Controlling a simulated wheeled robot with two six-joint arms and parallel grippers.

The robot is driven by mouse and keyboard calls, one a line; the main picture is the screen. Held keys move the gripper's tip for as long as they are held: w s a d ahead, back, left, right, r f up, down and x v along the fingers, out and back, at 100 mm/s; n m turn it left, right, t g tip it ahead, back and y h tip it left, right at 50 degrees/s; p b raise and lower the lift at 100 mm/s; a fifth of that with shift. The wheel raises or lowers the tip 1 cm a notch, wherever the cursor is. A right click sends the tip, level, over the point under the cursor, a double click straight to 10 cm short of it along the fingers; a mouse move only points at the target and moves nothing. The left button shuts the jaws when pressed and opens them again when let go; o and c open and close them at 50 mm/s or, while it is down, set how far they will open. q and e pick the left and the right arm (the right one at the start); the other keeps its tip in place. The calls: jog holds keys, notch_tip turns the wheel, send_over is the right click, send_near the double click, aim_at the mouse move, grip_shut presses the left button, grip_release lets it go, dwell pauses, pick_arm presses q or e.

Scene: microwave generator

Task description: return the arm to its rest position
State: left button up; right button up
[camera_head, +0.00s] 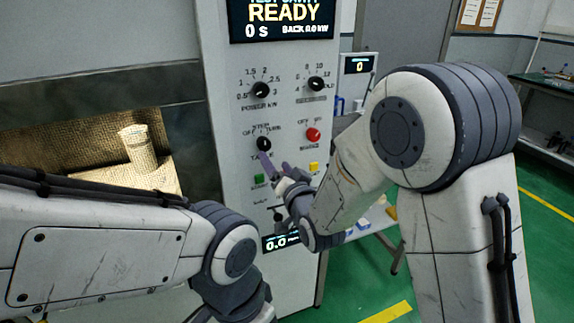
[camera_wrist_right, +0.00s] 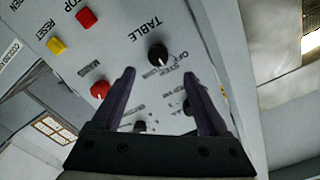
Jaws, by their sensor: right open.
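My right gripper (camera_head: 277,165) is in front of the white control panel (camera_head: 228,110), just below the black TABLE knob (camera_head: 264,143). In the right wrist view its two fingers (camera_wrist_right: 158,78) are apart with nothing between them. The TABLE knob (camera_wrist_right: 158,55) shows just beyond the fingertips; whether they touch it I cannot tell. My right arm is bent at the elbow and reaches in from the right. My left arm comes in from the left across the front of the cavity; its gripper is below the picture's edge.
An open cavity holds a light cylinder (camera_head: 139,148) left of the panel. The panel carries a red knob (camera_head: 313,135), a POWER knob (camera_head: 261,90) and a READY screen (camera_head: 281,18). A table (camera_head: 377,216) stands behind my right arm. Green floor is open at the right.

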pick_arm(q)
jog(key=shift+s+a+f, duration=0.15)
jog(key=shift+s+f, duration=0.05)
jog(key=shift+s, duration=0.35)
pick_arm(e)
jog(key=shift+v, duration=0.95)
jog(key=shift+d, duration=0.15)
jog(key=s+a+f+n+g+h, duration=0.1)
jog(key=s+f+n+g, duration=0.2)
jog(key=s+g, duration=0.35)
jog(key=s+f+n+g+h, duration=0.1)
jog(key=s+f+n+g, duration=0.2)
jog(key=s, duration=0.6)
pick_arm(q)
jog(key=shift+r+p, duration=0.55)
jog(key=shift+r, duration=0.05)
pick_arm(e)
jog(key=s+d+n+g+h, duration=0.2)
jog(key=s+d+g, duration=0.1)
jog(key=s, duration=0.6)
jog(key=s+d+f+n+g+h, duration=0.1)
jog(key=s+d+g, duration=0.3)
jog(key=s, duration=0.6)
jog(key=shift+s+f+n+h, duration=0.3)
jog(key=shift+n+h, duration=0.1)
jog(key=shift+n, duration=0.2)
jog(key=shift+d, duration=0.1)
